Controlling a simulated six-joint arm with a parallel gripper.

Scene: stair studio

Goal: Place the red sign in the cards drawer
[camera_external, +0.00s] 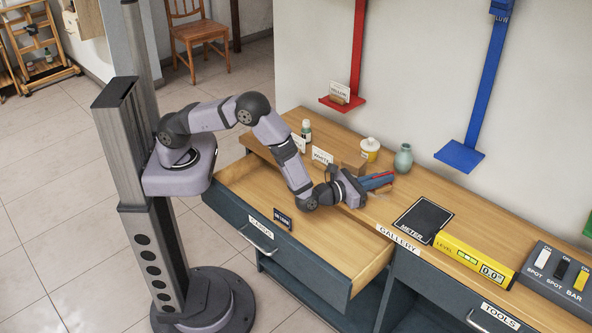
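The cards drawer (262,244), grey-blue with a wooden inside and a CARDS label, is pulled open below the counter. A small dark blue sign with white lettering (283,220) stands in it near the front. My gripper (378,181) is low over the counter, behind the drawer's right end. Something with red and blue-grey parts (382,176) shows at its fingertips. I cannot tell whether this is the red sign or whether the fingers are closed on it. A white card reading WHITE (322,156) stands left of the gripper.
A black meter pad (422,219), yellow level (474,259) and switch box (560,278) lie right. A red shelf (342,104) and blue shelf (459,156) project from the wall.

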